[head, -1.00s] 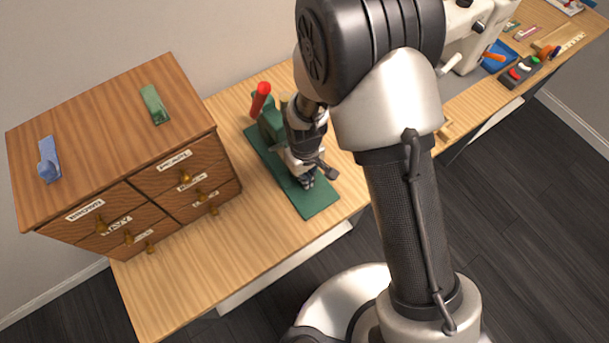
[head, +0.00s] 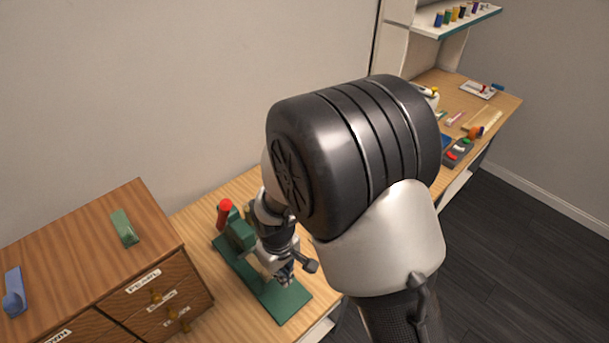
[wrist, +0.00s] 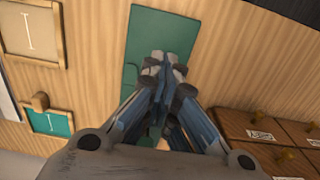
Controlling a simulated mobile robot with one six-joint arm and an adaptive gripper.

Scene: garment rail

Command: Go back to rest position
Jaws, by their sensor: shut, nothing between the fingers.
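My gripper (head: 285,272) is above the green base plate (head: 283,305) of a press with a red-knobbed handle (head: 224,212) on the wooden table. In the wrist view my gripper (wrist: 162,62) is shut, its fingertips together with nothing between them, over the green plate (wrist: 180,32). My arm covers much of the middle of the head view and hides part of the table behind it. Whether the fingertips touch the plate I cannot tell.
A wooden drawer cabinet (head: 80,250) stands left of the press, with a green clip-like item (head: 125,228) and a blue one (head: 14,292) on top. At the far right are a dark tray (head: 458,152) and a shelf with spools (head: 455,22). Dark floor lies right of the table.

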